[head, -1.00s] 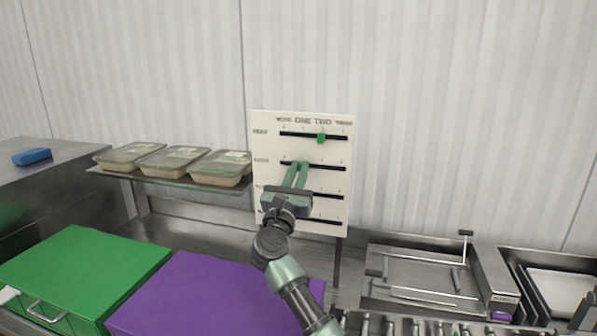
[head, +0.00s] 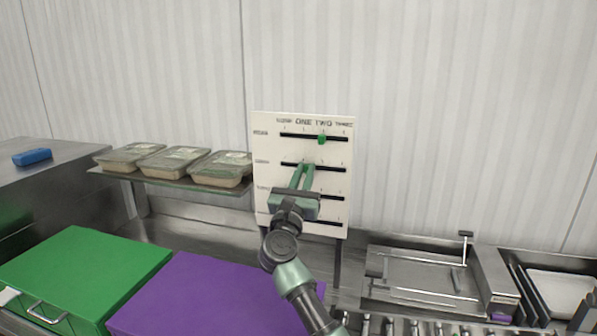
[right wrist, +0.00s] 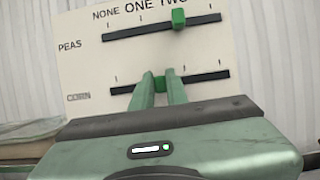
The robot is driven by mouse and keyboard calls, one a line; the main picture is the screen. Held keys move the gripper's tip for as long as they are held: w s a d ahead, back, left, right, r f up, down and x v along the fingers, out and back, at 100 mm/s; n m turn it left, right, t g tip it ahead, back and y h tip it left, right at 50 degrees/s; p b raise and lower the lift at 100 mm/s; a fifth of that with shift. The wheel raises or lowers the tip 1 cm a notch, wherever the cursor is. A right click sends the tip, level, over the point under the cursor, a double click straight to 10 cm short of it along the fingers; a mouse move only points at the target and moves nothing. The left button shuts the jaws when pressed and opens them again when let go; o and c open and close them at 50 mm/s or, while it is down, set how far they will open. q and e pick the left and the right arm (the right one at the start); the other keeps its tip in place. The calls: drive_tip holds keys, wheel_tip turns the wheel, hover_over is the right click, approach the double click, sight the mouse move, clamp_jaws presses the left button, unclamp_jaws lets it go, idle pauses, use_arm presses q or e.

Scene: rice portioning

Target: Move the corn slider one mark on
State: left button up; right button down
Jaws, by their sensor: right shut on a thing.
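The white slider board (head: 263,120) stands upright at the back centre, with dark horizontal slots and the headings NONE, ONE, TWO and a third. The corn slot (right wrist: 211,77) is the second from the top. Its green corn slider (right wrist: 161,84) shows between the fingertips of my right gripper (right wrist: 160,90), which is shut on it. The slider sits left of the middle of the slot, around the ONE mark; the fingers partly hide it. The right gripper also shows in the head view (head: 303,172), where it hides parts of the lower slots. My left gripper is out of view.
The green peas slider (head: 322,139) sits at TWO in the slot above. Filled trays (head: 221,168) stand on a shelf to the left. A green box (head: 85,262) and a purple box (head: 205,298) lie in front; a metal scale-like device (head: 425,275) is at right.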

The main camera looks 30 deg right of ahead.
drive_tip(key=s+d, duration=0.2)
drive_tip(key=s, duration=0.1)
drive_tip(key=shift+d+f, duration=0.1)
drive_tip(key=shift+d, duration=0.15)
drive_tip(key=c, duration=1.8)
unclamp_jaws()
drive_tip(key=shift+w+a, duration=0.15)
drive_tip(key=shift+w, duration=0.05)
drive_tip(key=o, duration=0.4)
drive_tip(key=shift+s, duration=0.1)
drive_tip(key=b, duration=0.3)
approach(322, 162)
drive_tip(key=shift+v, duration=1.1)
drive_tip(key=shift+f, duration=0.2)
